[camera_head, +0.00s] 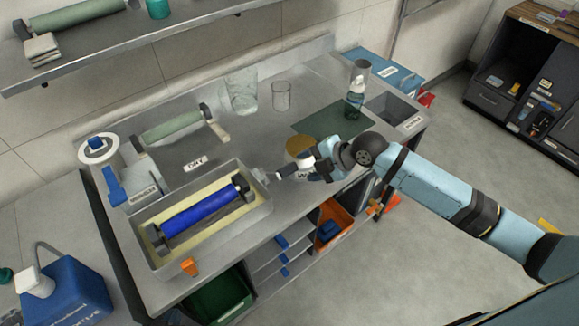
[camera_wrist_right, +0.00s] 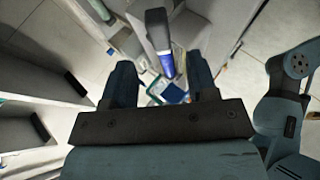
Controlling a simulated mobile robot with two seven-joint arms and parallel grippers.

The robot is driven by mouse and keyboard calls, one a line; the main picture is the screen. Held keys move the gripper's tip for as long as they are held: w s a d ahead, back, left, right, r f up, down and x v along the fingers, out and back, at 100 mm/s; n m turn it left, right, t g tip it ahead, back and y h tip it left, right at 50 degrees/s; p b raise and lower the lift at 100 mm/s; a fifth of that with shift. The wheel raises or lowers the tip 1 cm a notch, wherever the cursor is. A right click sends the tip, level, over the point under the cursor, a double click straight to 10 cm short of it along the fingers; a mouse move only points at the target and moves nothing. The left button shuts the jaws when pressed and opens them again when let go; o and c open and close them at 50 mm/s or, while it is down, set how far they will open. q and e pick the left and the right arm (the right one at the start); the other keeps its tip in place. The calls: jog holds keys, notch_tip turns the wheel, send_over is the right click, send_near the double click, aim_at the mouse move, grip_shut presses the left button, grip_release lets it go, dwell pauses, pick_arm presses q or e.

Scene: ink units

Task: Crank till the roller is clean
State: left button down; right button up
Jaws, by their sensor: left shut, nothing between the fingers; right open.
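A roller (camera_head: 200,212) coated in deep blue lies between dark end blocks in a grey tray (camera_head: 262,212) with a pale yellow inside. In the right wrist view the gripper (camera_wrist_right: 161,80) is open. A dark block and a blue roller end (camera_wrist_right: 167,64) show beyond and between its fingers, with no grip visible. My left gripper is not in view.
Behind the tray, a pale green roller (camera_head: 172,127) rests on a stand near a "DRY" label (camera_head: 195,163). Two clear vessels, a bottle (camera_head: 355,92) and a dark green mat (camera_head: 330,122) stand further right. A blue jug (camera_head: 66,292) is at lower left.

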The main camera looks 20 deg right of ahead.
aim_at(291, 169)
jog(key=x, duration=0.7)
jog(key=shift+w+p, duration=0.1)
jog(key=shift+p, duration=0.3)
grip_shut()
